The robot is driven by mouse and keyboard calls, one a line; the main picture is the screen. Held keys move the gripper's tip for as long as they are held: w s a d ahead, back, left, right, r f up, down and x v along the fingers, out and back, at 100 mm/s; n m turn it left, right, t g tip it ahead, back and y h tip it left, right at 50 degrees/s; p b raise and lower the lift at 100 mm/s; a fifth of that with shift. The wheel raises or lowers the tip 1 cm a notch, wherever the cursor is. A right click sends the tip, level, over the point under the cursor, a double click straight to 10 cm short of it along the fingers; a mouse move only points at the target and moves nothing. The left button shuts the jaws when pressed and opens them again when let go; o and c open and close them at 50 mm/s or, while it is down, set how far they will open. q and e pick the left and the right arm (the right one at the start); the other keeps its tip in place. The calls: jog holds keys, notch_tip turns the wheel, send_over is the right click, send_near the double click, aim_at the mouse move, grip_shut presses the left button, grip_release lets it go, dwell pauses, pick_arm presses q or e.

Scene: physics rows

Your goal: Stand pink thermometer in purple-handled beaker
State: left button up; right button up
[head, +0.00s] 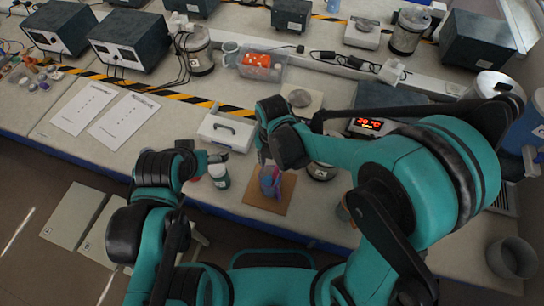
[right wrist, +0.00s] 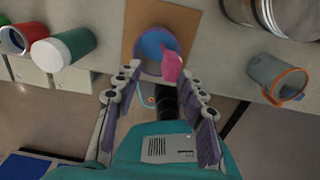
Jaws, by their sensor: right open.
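The purple-handled beaker (right wrist: 147,48) stands on a brown board in the right wrist view; its rim looks blue and purple. It also shows in the head view (head: 268,186). The pink thermometer (right wrist: 171,66) shows as a short pink shape at the beaker's near right side, overlapping the rim. I cannot tell how much of it is inside. My right gripper (right wrist: 157,88) is open, its fingers apart just short of the beaker, with nothing held between them. My left gripper (head: 216,157) is above a green-and-white jar (head: 219,176); its fingers are too small to read.
The brown board (head: 284,202) lies near the table's front edge. A red-ended jar (right wrist: 24,38) is at the left. A white box (head: 226,132) stands behind the jars.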

notch_tip(320, 180, up, 12)
dwell(0.4)
jog(key=shift+f, duration=0.15)
dwell(0.7)
jog(key=s+d+f+m+t+b, duration=0.1)
jog(key=d+f+m+t+b, duration=0.1)
jog(key=d+m, duration=0.4)
jog(key=s+d+f+m+t+b, duration=0.2)
jog(key=d+f+m+b, duration=0.2)
jog(key=m, duration=1.1)
jog(key=s+d+f+m+t+b, duration=0.2)
jog(key=d+m+b, duration=0.3)
jog(key=m, duration=0.6)
jog(key=shift+d+f+t, duration=0.5)
jog(key=shift+d+f, duration=0.1)
jog(key=shift+d, duration=0.8)
jog(key=shift+s, duration=0.1)
